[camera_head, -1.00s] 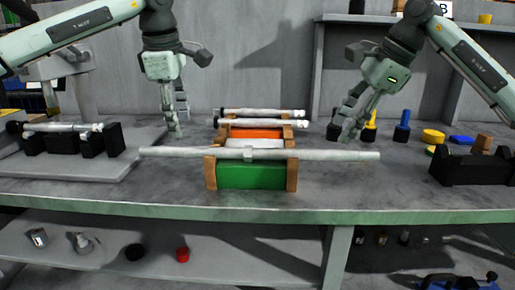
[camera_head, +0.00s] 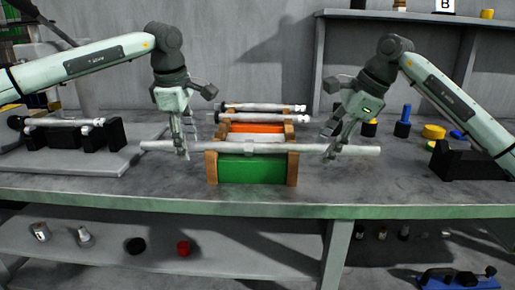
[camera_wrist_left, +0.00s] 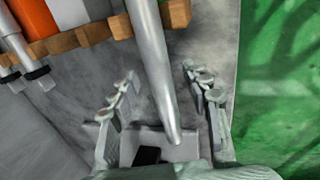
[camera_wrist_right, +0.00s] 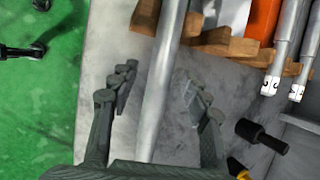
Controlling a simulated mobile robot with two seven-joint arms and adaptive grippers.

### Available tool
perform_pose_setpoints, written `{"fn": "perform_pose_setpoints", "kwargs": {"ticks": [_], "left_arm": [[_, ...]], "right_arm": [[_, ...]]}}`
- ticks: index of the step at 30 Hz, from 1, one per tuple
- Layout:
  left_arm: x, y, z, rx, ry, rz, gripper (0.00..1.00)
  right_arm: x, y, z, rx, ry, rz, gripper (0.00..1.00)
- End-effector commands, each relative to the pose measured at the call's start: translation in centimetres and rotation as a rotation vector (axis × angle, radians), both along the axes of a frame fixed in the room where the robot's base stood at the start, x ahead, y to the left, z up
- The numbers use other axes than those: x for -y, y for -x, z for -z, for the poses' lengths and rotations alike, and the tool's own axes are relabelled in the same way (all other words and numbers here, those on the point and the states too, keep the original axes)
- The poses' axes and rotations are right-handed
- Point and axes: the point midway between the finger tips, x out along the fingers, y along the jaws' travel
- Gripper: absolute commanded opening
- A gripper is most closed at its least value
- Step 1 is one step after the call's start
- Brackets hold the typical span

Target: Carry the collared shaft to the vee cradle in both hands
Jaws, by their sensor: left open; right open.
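A black vee-type cradle (camera_head: 458,160) stands empty at the right, partly hidden by my right arm.
Behind the collared shaft, two shorter shafts (camera_head: 262,107) lie on the rack. Another shaft (camera_head: 62,122) rests on black blocks (camera_head: 117,135) at the left. Blue (camera_head: 403,124) and yellow (camera_head: 433,132) parts stand at the right. The bench's front strip is clear.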

Motion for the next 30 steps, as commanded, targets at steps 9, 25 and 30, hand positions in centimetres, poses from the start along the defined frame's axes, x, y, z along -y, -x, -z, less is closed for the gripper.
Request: {"fn": "perform_pose_setpoints", "kwargs": {"ticks": [9, 25, 30], "left_arm": [[-0.01, 0.00, 0.00, 0.000, 0.000, 0.000, 0.34], [-0.01, 0.01, -0.03, 0.000, 0.000, 0.000, 0.00], [-0.01, 0.01, -0.03, 0.000, 0.000, 0.000, 0.00]], "right_arm": [[-0.01, -0.01, -0.02, 0.000, 0.000, 0.000, 0.34], [0.01, 0.00, -0.04, 0.000, 0.000, 0.000, 0.00], [0.01, 0.00, -0.04, 0.000, 0.000, 0.000, 0.00]]}}
